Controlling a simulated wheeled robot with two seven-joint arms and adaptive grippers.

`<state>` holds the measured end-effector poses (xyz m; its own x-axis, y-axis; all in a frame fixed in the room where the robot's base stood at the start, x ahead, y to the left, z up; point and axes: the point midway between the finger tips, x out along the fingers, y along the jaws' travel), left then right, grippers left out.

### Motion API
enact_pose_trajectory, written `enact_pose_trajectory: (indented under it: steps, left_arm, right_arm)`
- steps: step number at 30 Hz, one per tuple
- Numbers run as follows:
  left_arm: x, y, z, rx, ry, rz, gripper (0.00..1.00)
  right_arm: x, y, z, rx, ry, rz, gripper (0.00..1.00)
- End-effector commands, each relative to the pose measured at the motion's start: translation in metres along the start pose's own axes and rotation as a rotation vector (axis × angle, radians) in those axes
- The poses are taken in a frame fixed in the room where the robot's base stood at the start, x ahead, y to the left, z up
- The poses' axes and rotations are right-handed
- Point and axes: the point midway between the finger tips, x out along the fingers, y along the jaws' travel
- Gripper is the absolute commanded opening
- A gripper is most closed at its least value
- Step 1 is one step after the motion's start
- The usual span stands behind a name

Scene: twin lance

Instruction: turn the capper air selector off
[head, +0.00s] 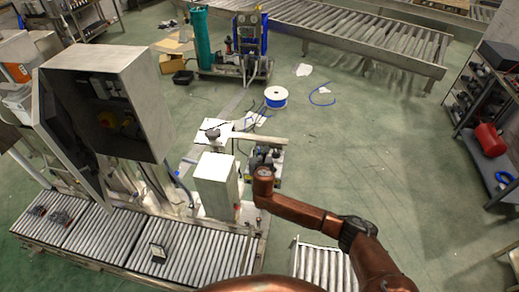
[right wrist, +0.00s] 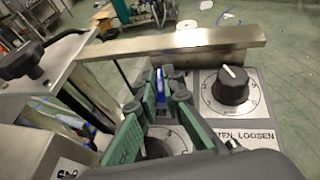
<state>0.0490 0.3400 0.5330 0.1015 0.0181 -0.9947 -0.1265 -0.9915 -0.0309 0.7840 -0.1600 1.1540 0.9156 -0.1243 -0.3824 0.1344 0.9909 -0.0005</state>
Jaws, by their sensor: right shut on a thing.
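My right gripper (head: 263,170) reaches over the small machine unit beside the white box. In the right wrist view its green-padded fingers (right wrist: 160,105) are closed around a narrow blue piece (right wrist: 160,82), which looks like the selector handle. Its lower part is hidden by the fingers. Below, between the fingers, a pale dial plate (right wrist: 178,138) partly shows. To the right, a black knob (right wrist: 232,88) with a white pointer sits on its own dial plate above lettering that reads "LOOSEN". My left gripper is not in view.
A metal bar (right wrist: 180,43) runs just behind the controls. A black handwheel (right wrist: 25,60) stands at the left. The white box (head: 215,185) is close to the gripper, and a roller conveyor (head: 190,245) lies in front. The floor to the right is open.

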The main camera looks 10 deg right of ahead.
Motion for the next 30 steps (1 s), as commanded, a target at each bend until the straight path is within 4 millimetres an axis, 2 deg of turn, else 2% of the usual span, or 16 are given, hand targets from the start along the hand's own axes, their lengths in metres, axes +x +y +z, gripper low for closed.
enact_pose_trajectory:
  steps: [6,15,30]
  left_arm:
    - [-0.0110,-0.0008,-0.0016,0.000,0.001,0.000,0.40]
    - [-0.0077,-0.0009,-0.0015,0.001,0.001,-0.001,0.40]
    - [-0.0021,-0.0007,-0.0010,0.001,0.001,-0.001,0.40]
  right_arm:
    - [-0.0005,0.0053,0.0011,0.072,0.002,-0.171,0.00]
    - [0.0012,0.0067,-0.0003,0.154,0.001,-0.370,0.00]
    - [0.0019,0.0062,0.0001,0.206,0.001,-0.493,0.00]
